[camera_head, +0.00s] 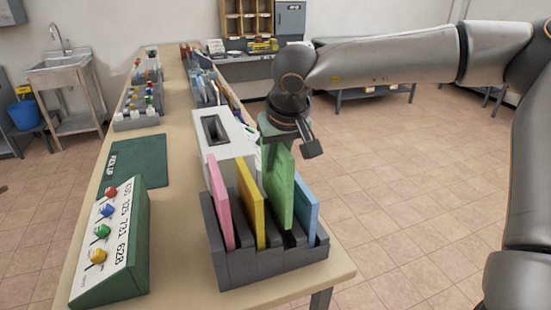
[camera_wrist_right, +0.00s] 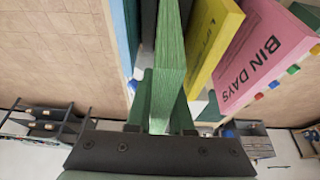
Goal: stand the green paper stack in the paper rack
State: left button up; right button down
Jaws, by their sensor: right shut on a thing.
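The green paper stack (camera_head: 279,190) is upright between the yellow and blue stacks at the grey paper rack (camera_head: 262,262). Its lower edge is at the rack's slot opening; I cannot tell how deep it sits. My right gripper (camera_head: 285,140) is above the rack, shut on the top of the green stack. In the right wrist view the green stack (camera_wrist_right: 168,65) runs up from between the fingers. My left gripper is not in view.
Pink (camera_head: 221,203) and yellow (camera_head: 250,203) stacks stand left of the green one, a blue stack (camera_head: 306,208) right. A white slotted box (camera_head: 222,140) stands behind the rack. A green panel with coloured knobs (camera_head: 112,243) is at left. The table's right edge is close.

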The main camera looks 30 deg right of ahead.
aim_at(275, 177)
jog(key=shift+w+f+b, duration=0.1)
jog(key=shift+f+b, duration=1.55)
jog(key=shift+f, duration=0.35)
jog(key=shift+f+b, duration=1.6)
jog(key=shift+f, duration=0.35)
jog(key=shift+f+b, duration=0.5)
jog(key=shift+f, duration=0.05)
jog(key=c, duration=0.7)
grip_release()
